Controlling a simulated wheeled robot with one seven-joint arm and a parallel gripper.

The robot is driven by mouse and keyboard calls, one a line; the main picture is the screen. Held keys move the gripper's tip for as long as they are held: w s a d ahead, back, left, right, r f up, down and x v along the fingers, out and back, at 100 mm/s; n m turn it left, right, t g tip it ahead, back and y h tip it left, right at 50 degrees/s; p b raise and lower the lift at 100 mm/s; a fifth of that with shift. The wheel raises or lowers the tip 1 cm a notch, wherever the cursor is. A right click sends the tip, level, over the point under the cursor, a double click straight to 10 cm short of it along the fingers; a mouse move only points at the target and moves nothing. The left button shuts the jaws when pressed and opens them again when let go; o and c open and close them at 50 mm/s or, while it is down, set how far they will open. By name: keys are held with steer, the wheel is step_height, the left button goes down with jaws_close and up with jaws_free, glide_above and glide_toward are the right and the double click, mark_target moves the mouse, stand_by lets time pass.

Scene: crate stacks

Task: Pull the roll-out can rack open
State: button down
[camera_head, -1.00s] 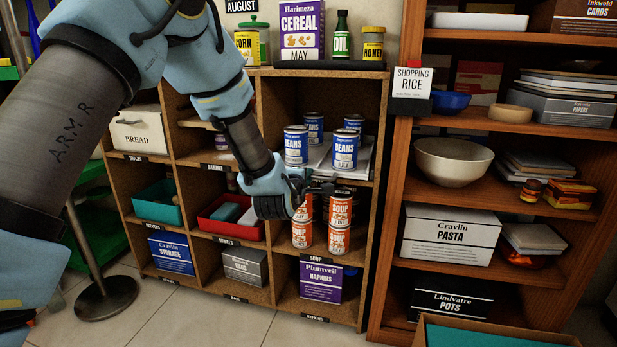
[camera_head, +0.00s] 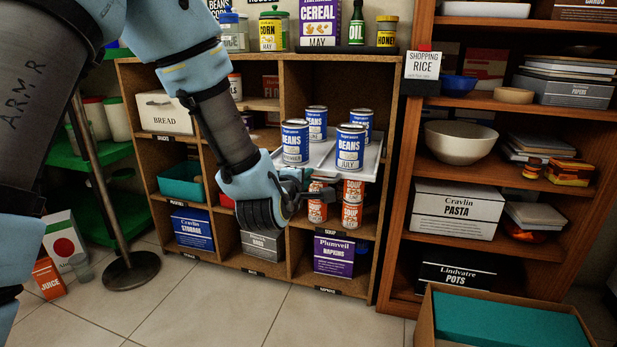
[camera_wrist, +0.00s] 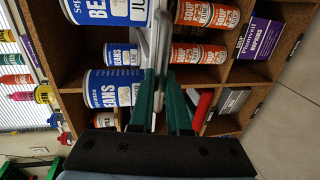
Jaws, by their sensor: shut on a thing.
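The roll-out can rack (camera_head: 371,170) is a pale grey tray in the right column of the wooden shelf unit, carrying several blue-and-white bean cans (camera_head: 350,147). It juts out past the shelf front, and its cans stand upright. My gripper (camera_head: 308,186) is at the rack's front edge, below the bean cans. In the wrist view, the green fingers of my gripper (camera_wrist: 165,98) are closed around the rack's pale front edge (camera_wrist: 161,45). The exact grip contact is partly hidden by the fingers.
Orange soup cans (camera_head: 352,202) stand in the compartment below the rack, close to my gripper. A brown bookcase (camera_head: 398,220) stands just right of the shelf unit. An open cardboard box (camera_head: 426,320) sits at the lower right. Tiled floor in front is clear.

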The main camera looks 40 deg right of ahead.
steer(key=shift+a, duration=0.1)
steer(key=c, duration=0.9)
jaws_free()
steer(key=shift+s, duration=0.1)
